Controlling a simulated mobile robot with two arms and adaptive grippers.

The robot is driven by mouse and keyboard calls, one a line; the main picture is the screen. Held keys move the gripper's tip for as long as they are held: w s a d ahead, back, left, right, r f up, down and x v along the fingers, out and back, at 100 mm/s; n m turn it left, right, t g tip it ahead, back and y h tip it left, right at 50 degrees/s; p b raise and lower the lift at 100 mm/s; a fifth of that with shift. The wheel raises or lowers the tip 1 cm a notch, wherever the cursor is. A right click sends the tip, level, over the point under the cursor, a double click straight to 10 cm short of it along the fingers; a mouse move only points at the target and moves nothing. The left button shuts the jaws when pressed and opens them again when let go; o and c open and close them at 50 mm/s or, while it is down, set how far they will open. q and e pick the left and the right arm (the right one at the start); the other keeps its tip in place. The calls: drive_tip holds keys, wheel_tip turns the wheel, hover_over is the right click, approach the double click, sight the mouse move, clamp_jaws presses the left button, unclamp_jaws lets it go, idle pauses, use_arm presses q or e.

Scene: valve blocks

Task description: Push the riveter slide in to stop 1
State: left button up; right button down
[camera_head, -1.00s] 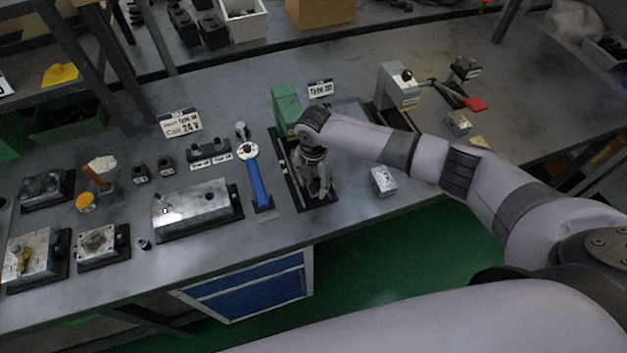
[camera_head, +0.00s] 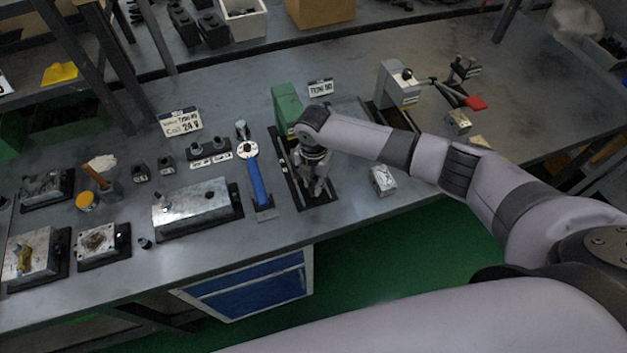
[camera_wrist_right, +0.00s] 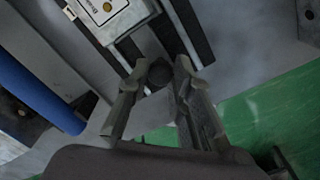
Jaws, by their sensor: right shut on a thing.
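The riveter has a green body (camera_head: 286,104) at the back of a black base with rails (camera_head: 290,182), near the middle of the bench in the head view. My right gripper (camera_head: 318,190) points down over the front part of this base and hides much of it. In the right wrist view its two fingers (camera_wrist_right: 158,85) stand on either side of a dark round knob (camera_wrist_right: 160,73) and are shut on it. Just beyond the knob is a light block with a label (camera_wrist_right: 108,18), between dark rails. My left gripper is not in view.
A blue-handled tool (camera_head: 257,183) lies close left of the base. A small metal block (camera_head: 383,180) stands to the right. A metal valve block (camera_head: 192,206) is further left. A sign (camera_head: 320,88) stands behind.

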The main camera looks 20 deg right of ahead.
drive_tip(key=shift+w, duration=0.15)
drive_tip(key=w+b, duration=0.3)
drive_tip(key=shift+w+f, duration=0.1)
drive_tip(key=shift+f, duration=0.1)
drive_tip(key=shift+w+r, duration=0.1)
drive_tip(key=shift+w, duration=0.35)
drive_tip(key=shift+s+r, duration=0.1)
drive_tip(key=c, duration=1.4)
unclamp_jaws()
wheel_tip(320, 180, up, 12)
